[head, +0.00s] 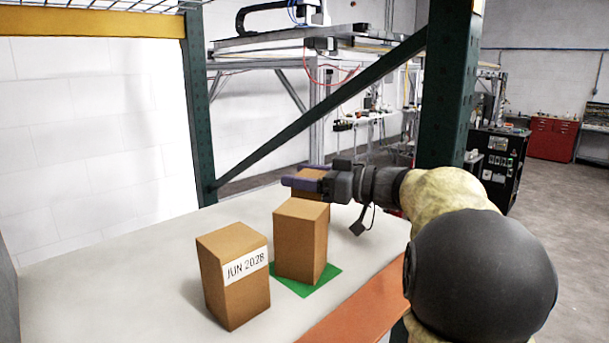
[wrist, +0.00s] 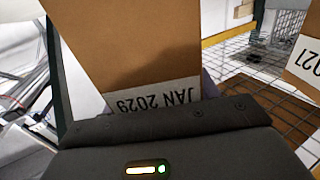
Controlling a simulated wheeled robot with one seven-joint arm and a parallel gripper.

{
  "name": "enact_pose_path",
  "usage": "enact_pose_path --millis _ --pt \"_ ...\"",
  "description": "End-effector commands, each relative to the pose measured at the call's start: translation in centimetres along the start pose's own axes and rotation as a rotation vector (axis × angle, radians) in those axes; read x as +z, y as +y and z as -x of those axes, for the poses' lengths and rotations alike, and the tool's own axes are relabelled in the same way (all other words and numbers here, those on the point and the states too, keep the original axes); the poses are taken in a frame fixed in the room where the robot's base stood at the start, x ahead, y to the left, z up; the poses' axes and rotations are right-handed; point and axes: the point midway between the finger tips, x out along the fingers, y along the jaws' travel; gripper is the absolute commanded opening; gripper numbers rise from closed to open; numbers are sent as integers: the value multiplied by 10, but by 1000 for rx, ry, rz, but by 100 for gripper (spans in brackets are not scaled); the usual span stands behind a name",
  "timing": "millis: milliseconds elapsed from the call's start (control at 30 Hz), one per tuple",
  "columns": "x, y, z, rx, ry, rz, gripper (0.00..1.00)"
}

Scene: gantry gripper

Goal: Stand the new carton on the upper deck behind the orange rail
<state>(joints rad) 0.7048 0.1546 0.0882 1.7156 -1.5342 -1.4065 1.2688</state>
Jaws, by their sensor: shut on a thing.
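My gripper (head: 303,183) is shut on a brown carton (head: 314,173), seen in the head view behind another carton. In the wrist view this held carton (wrist: 140,45) fills the upper middle, with a white label that reads JAN 2029 upside down. Its base is hidden in the head view, so I cannot tell whether it touches the white surface. The upper deck is wire mesh (head: 125,4) at the top left. The orange rail (head: 90,23) runs along its edge.
A JUN 2028 carton (head: 234,277) stands on the white surface (head: 130,270). Another carton (head: 300,243) stands on a green square (head: 322,281). A green upright (head: 197,110) and diagonal brace (head: 320,115) are near my arm. A part-seen carton (wrist: 304,70) ending in 2027 shows at right.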

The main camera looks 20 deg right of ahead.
Motion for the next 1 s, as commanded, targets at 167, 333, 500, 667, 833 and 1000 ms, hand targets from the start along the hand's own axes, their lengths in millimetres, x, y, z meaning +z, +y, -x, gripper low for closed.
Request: enact_pose_path --millis 167,333,500,667,833,1000 --pt "2 0 0 0 0 0 77" --pt "2 0 0 0 0 0 82" --pt "0 0 0 0 0 0 82" --pt "2 1 12 3 0 3 82" --pt "3 0 39 3 1 3 82" --pt "2 0 64 0 0 1 82"
